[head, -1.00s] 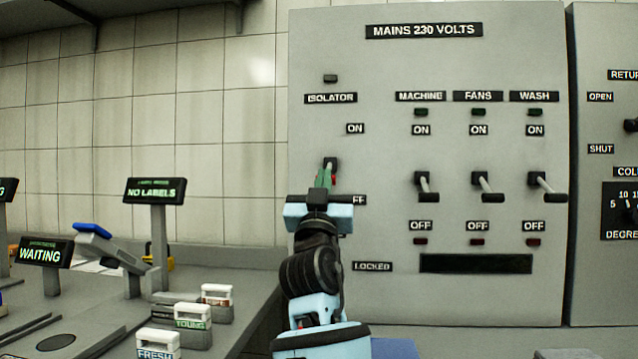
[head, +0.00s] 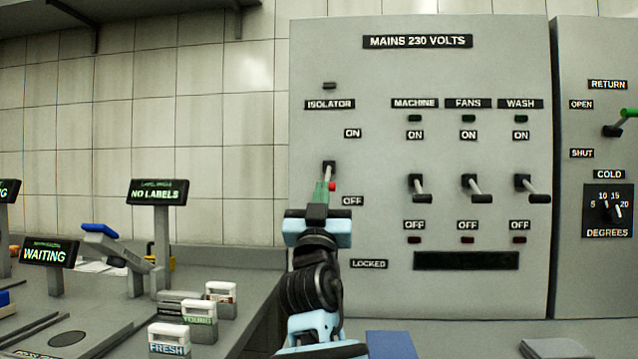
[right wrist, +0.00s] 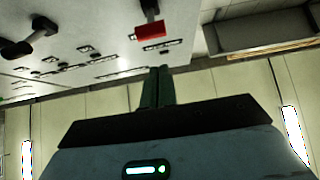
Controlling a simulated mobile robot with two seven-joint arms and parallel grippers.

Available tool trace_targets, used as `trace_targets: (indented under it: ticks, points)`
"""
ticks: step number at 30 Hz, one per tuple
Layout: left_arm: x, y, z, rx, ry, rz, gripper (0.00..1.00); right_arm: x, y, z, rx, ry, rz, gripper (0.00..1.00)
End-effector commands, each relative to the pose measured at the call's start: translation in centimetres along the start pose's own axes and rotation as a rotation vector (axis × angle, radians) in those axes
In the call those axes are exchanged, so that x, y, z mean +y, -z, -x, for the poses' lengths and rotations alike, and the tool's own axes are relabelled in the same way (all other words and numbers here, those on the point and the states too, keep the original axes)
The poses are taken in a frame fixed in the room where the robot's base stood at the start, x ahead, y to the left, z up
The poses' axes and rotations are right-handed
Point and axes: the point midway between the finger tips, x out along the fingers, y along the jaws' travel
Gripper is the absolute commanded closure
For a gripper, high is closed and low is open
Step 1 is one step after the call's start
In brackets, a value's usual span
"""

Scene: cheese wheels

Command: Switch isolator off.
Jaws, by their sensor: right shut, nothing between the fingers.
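The isolator switch on the mains panel has a dark base and a short lever with a red end (head: 332,186). It points outward and a little down, between the ON and OFF labels. My right gripper (head: 321,192) is at the red end, its green fingers overlapping the lever's left side in the head view. In the right wrist view the red handle (right wrist: 152,31) stands clear of the shut fingertips (right wrist: 158,70), with a visible gap. The right gripper holds nothing. My left gripper is not in view.
The machine (head: 421,190), fans (head: 475,190) and wash (head: 532,190) levers stand right of the isolator. A second panel (head: 590,270) with a dial is at the far right. A counter (head: 230,256) with label blocks and signs is at left.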

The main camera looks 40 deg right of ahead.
Motion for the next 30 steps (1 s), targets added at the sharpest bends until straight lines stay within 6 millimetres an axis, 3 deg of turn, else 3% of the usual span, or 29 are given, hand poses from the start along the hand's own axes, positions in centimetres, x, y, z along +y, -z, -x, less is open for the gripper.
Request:
trace_targets:
  ticks: [1, 3, 10, 30]
  points:
    - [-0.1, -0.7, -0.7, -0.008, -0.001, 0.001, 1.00, -0.1, -1.5, 1.1, -0.005, 0.001, 0.003, 1.00]
    - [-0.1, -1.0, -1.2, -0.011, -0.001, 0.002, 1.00, -0.1, -2.5, 2.0, -0.005, 0.001, 0.003, 1.00]
    - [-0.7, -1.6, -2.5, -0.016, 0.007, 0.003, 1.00, 0.0, -4.8, 4.0, -0.002, 0.000, 0.001, 1.00]
    - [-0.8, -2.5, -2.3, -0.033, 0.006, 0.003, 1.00, 0.0, -5.3, 4.4, 0.001, -0.002, 0.001, 1.00]
